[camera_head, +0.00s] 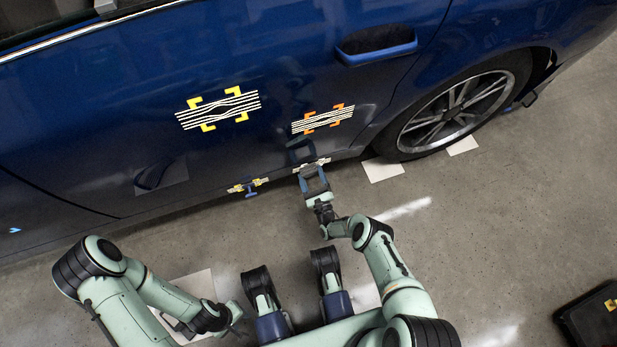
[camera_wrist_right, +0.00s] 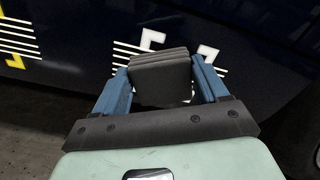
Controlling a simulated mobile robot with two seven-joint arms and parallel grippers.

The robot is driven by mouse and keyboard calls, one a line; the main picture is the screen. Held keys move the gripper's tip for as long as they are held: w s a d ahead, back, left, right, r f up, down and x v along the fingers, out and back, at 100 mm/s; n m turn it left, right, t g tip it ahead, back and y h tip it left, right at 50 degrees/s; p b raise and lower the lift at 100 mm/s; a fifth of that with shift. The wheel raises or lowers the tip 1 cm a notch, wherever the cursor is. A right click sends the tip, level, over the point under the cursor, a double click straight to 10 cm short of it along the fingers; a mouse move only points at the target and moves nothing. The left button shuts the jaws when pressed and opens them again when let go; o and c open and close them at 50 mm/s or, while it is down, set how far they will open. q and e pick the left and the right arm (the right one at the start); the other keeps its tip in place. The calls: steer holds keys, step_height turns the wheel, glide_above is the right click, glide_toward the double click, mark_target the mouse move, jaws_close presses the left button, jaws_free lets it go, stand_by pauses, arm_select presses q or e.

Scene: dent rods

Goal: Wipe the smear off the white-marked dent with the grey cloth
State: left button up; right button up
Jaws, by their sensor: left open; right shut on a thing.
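The white-marked dent (camera_head: 311,165) is low on the blue car's side, with white stripes, partly covered by my right gripper (camera_head: 314,180). In the right wrist view its white brackets (camera_wrist_right: 153,40) and stripes show around the cloth. My right gripper is shut on the folded grey cloth (camera_wrist_right: 160,76), held between its blue fingers in front of the marking. I cannot tell whether the cloth touches the panel. The smear cannot be made out. My left gripper (camera_head: 236,312) is open and empty, low at the left, away from the car.
A yellow-marked dent (camera_head: 217,108) and an orange-marked dent (camera_head: 322,119) are higher on the car. Another yellow marking (camera_head: 247,186) is low, left of the white one. The wheel (camera_head: 455,112) is to the right. A black case (camera_head: 592,318) lies at bottom right. Open floor lies between.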

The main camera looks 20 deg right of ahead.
steer(key=shift+w+d+r, duration=0.1)
steer(key=shift+d, duration=1.5)
steer(key=shift+w+d, duration=0.1)
steer(key=shift+d, duration=1.45)
steer(key=shift+s+a, duration=0.2)
steer(key=shift+a, duration=2.25)
steer(key=shift+w+a, duration=0.1)
steer(key=shift+a, duration=1.7)
steer(key=shift+w+a, duration=0.1)
steer(key=shift+a, duration=0.6)
steer(key=shift+r, duration=0.1)
steer(key=s+f+p, duration=0.1)
steer(key=s, duration=0.5)
steer(key=shift+d+f+p, duration=0.15)
steer(key=shift+f+p, duration=0.05)
steer(key=shift+p, duration=0.15)
